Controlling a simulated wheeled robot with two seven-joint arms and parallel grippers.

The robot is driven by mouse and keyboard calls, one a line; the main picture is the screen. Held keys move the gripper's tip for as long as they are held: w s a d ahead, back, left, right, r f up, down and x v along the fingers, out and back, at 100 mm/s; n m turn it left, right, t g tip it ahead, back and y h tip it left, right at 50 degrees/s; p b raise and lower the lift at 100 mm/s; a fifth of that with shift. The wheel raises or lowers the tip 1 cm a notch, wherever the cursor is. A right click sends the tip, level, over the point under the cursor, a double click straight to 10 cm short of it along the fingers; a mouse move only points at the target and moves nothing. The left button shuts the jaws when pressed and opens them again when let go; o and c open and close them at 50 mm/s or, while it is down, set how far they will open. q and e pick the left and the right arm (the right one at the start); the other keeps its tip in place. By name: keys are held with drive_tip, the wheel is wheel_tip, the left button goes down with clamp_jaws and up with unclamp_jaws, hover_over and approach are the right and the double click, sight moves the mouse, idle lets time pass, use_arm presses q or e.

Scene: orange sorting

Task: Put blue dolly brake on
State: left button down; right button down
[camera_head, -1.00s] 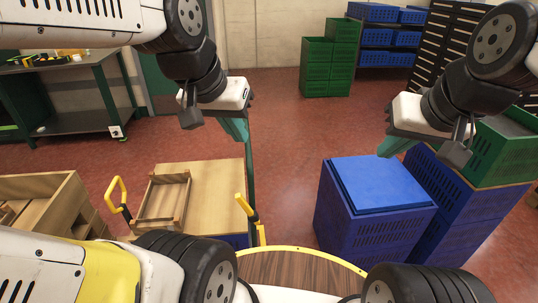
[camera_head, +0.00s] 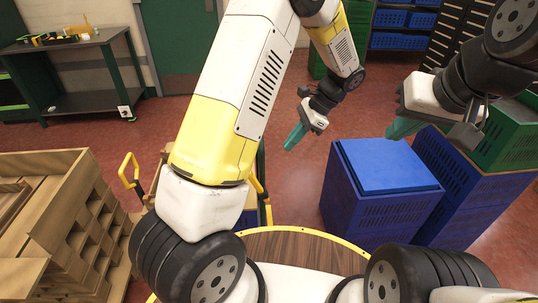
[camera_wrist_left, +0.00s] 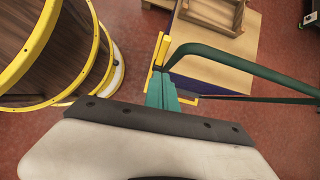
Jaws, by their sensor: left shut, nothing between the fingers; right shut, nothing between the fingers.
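The blue dolly (camera_head: 249,218) is mostly hidden behind my left arm in the head view. A yellow lever (camera_head: 266,212) stands at its right side and a yellow handle (camera_head: 130,172) at its left. In the left wrist view, the dolly's blue side (camera_wrist_left: 200,77) shows under a wooden board, with the yellow lever (camera_wrist_left: 160,50) upright at its corner. My left gripper (camera_head: 295,137) is shut and empty, right of the dolly; its teal fingers (camera_wrist_left: 162,92) appear just below the lever, contact unclear. My right gripper (camera_head: 402,128) is shut and empty above the blue crates.
A green bar (camera_wrist_left: 240,66) crosses beside the lever in the left wrist view. Blue crates (camera_head: 380,205) stand right, wooden crates (camera_head: 75,220) left. Red floor between is clear.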

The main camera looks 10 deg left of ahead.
use_arm(q)
drive_tip(key=f, duration=0.2)
approach(255, 177)
wheel_tip(255, 177, down, 4)
drive_tip(key=shift+s+a+f+m+y, duration=0.15)
drive_tip(key=shift+a+f+m, duration=0.1)
drive_tip(key=shift+a, duration=0.15)
drive_tip(key=shift+s+a+f+m+y, duration=0.15)
drive_tip(key=shift+s+a+f, duration=0.1)
drive_tip(key=shift+a, duration=0.1)
drive_tip(key=shift+s+a+f, duration=0.1)
drive_tip(key=shift+a+f, duration=0.2)
drive_tip(key=shift+a, duration=0.35)
drive_tip(key=shift+a, duration=0.1)
